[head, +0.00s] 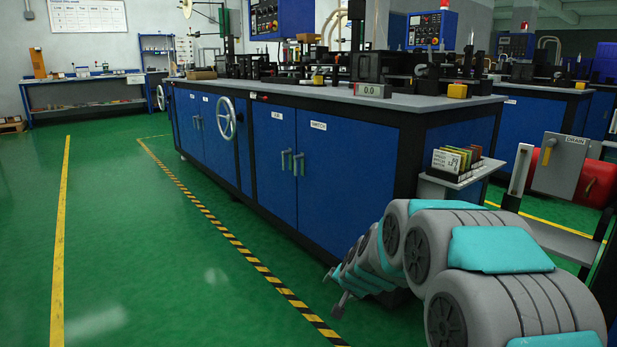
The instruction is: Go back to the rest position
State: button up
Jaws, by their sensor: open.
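My arm reaches in from the lower right corner, grey with teal pads, and points away toward the front of the long blue cabinet bench (290,150). My gripper (335,289) is at its far end, low over the floor near the striped line. It shows small and partly behind the arm. Its two thin fingers stand apart, open, and I see nothing between them.
The bench carries machine parts and a display reading 0.0 (372,90). A handwheel (226,119) sticks out of its front. A small shelf with cards (457,165) and a grey drain box (559,166) stand at right. The green floor (120,230) at left is clear.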

jog(key=s+d+r+n+g+h, duration=0.1)
jog(key=s+d+r+n+g, duration=0.15)
jog(key=s, duration=1.35)
jog(key=s+d+r+n+g, duration=0.15)
jog(key=s+g, duration=0.25)
jog(key=s, duration=1.2)
jog(key=s+d+r+n+g+h, duration=0.1)
jog(key=s+d+n+g, duration=0.15)
jog(key=s, duration=1.35)
notch_tip(320, 180, up, 12)
jog(key=p, duration=1.2)
jog(key=shift+w+d+g, duration=0.2)
jog(key=shift+g, duration=0.2)
jog(key=shift+d+m, duration=0.1)
jog(key=shift+m, duration=0.15)
